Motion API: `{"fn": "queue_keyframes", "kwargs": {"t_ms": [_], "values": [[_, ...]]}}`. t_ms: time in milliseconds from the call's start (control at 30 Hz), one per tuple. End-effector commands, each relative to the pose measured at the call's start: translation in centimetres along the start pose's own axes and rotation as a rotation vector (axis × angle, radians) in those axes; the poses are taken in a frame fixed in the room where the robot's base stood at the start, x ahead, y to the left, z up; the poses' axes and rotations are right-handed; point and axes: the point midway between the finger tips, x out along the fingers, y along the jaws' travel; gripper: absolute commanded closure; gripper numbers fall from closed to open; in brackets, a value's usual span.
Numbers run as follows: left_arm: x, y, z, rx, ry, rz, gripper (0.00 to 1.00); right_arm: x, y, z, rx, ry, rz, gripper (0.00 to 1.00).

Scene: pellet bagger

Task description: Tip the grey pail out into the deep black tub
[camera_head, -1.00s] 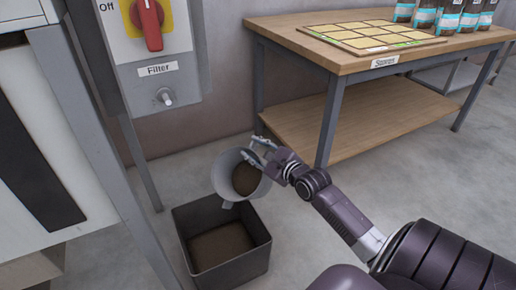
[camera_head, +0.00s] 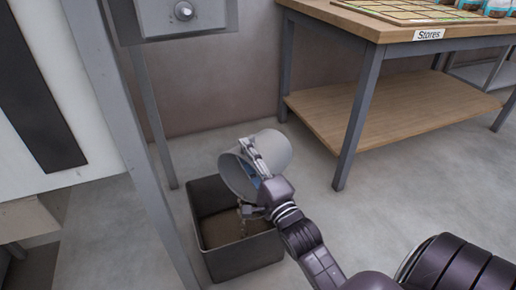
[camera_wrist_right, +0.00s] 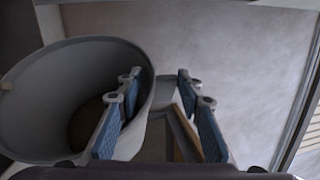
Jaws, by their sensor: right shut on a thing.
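The grey pail (camera_head: 278,146) is tipped well over above the deep black tub (camera_head: 246,259), its mouth facing down and to the left. My right gripper (camera_head: 256,160) is shut on the pail at its rim. In the right wrist view the pail (camera_wrist_right: 35,75) fills the left side, with some brown material (camera_wrist_right: 88,122) low inside. There the fingers (camera_wrist_right: 168,110) stand either side of the pail's wall. A thin speckled brown trail hangs below the mouth, over the tub. Brown material (camera_head: 222,230) covers the tub's floor. My left gripper is out of view.
A grey machine leg (camera_head: 120,130) stands close to the left of the tub. The wooden bench labelled Stores (camera_head: 400,115), with a lower shelf, stands at the back right. The concrete floor right of the tub is clear.

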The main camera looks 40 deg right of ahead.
Motion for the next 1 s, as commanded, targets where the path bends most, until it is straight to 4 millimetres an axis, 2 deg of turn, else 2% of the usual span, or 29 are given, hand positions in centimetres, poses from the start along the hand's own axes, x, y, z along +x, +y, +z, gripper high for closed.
{"fn": "queue_keyframes", "kwargs": {"t_ms": [33,233,667,833,1000], "values": [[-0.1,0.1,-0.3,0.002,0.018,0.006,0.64,-0.4,0.7,0.6,-0.032,-0.007,-0.016,1.0],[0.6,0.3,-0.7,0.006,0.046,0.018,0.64,-1.1,1.0,2.1,-0.124,-0.025,-0.053,1.0],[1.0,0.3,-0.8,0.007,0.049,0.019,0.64,-1.2,0.8,2.5,-0.14,-0.029,-0.059,1.0],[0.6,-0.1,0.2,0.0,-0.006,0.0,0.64,-2.4,-0.8,4.2,-0.138,-0.047,-0.053,1.0],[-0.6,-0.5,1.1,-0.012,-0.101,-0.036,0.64,-5.0,-4.0,7.6,-0.134,-0.077,-0.05,1.0]]}}
